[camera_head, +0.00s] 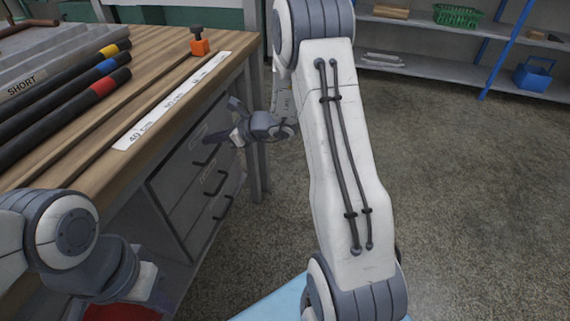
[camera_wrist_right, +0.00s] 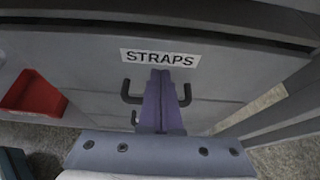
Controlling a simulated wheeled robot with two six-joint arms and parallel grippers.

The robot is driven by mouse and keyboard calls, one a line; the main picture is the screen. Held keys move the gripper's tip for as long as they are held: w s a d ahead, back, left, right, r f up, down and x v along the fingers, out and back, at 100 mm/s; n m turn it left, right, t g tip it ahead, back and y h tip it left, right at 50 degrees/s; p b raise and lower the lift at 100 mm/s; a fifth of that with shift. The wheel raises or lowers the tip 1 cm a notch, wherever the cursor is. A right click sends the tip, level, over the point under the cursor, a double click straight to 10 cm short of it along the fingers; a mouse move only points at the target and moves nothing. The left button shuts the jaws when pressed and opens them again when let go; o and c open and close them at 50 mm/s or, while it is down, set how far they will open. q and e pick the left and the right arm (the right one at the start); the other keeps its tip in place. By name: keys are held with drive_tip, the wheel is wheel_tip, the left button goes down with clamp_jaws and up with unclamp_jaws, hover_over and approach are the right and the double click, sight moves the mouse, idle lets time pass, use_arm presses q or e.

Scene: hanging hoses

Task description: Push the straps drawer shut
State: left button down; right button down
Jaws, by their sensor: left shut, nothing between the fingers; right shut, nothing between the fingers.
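The straps drawer (camera_wrist_right: 90,75) is the top grey drawer front with a white STRAPS label and a dark handle. In the head view this drawer front (camera_head: 178,168) looks about in line with the drawers below; I cannot tell if a small gap is left. My right gripper (camera_head: 218,137) is shut and empty in front of it. In the right wrist view its closed fingers (camera_wrist_right: 162,85) reach up over the handle's middle to just under the label; contact is unclear. My left wrist shows at the lower left of the head view, its fingers out of sight.
A red bin (camera_wrist_right: 35,97) sits left of the drawers. Shelving (camera_head: 400,67) stands behind; the floor at right is clear.

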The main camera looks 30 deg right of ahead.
drive_tip(key=s+d, duration=0.6)
drive_tip(key=s, duration=0.1)
idle(0.3)
idle(0.3)
